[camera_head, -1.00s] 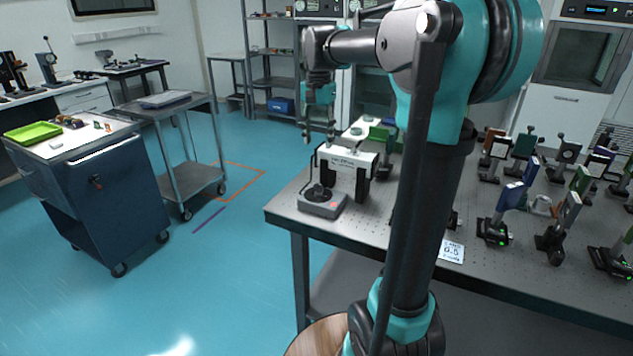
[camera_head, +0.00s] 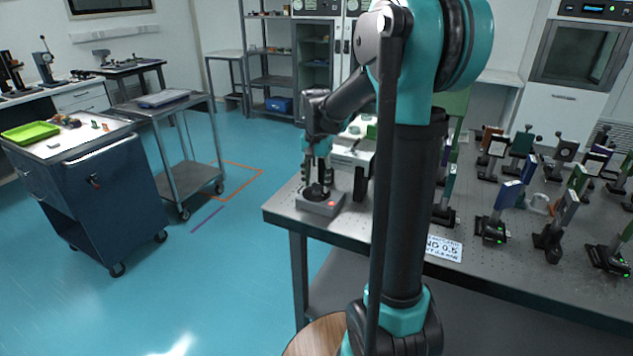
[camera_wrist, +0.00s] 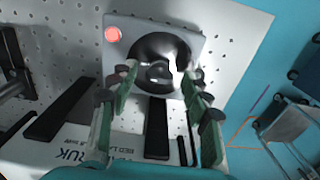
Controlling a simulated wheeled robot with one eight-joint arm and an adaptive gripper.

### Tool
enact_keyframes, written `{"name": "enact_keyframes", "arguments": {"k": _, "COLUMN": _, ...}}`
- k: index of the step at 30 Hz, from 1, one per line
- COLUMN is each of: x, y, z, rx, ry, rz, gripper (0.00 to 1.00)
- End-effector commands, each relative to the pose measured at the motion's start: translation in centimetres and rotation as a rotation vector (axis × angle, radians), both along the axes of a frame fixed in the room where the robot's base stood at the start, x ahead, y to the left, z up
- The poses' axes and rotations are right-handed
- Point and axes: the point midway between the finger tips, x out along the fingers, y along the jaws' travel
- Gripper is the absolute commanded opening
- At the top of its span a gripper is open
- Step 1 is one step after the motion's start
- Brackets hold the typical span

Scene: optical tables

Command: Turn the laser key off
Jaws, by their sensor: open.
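The laser key unit is a small grey box (camera_head: 319,205) near the left corner of the optical table. It has a dark round key switch on top and a red button. In the wrist view the round black key switch (camera_wrist: 158,66) lies between and just beyond my fingertips, with the red button (camera_wrist: 112,34) to its left. My gripper (camera_head: 318,180) points down over the box with its fingers apart. In the wrist view my gripper (camera_wrist: 162,78) is open, one finger on each side of the switch. I cannot tell whether the fingertips touch it.
A white labelled laser housing (camera_head: 352,152) stands right behind the box. The perforated optical table (camera_head: 400,232) carries several optic mounts to the right. A blue tool cart (camera_head: 110,200) and a grey trolley (camera_head: 190,180) stand at left, with clear floor between.

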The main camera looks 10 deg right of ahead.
Motion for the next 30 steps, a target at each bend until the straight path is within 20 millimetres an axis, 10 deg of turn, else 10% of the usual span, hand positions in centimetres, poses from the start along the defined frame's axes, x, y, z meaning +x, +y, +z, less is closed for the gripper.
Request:
{"name": "enact_keyframes", "arguments": {"k": 7, "x": 0.01, "y": -0.01, "z": -0.04, "rx": 0.0, "ry": 0.0, "rz": 0.0, "gripper": 0.47}}
{"name": "enact_keyframes", "arguments": {"k": 18, "x": 0.01, "y": -0.01, "z": -0.03, "rx": 0.0, "ry": 0.0, "rz": 0.0, "gripper": 0.01}}
{"name": "enact_keyframes", "arguments": {"k": 30, "x": 0.01, "y": -0.01, "z": -0.02, "rx": 0.0, "ry": 0.0, "rz": 0.068, "gripper": 0.0}}
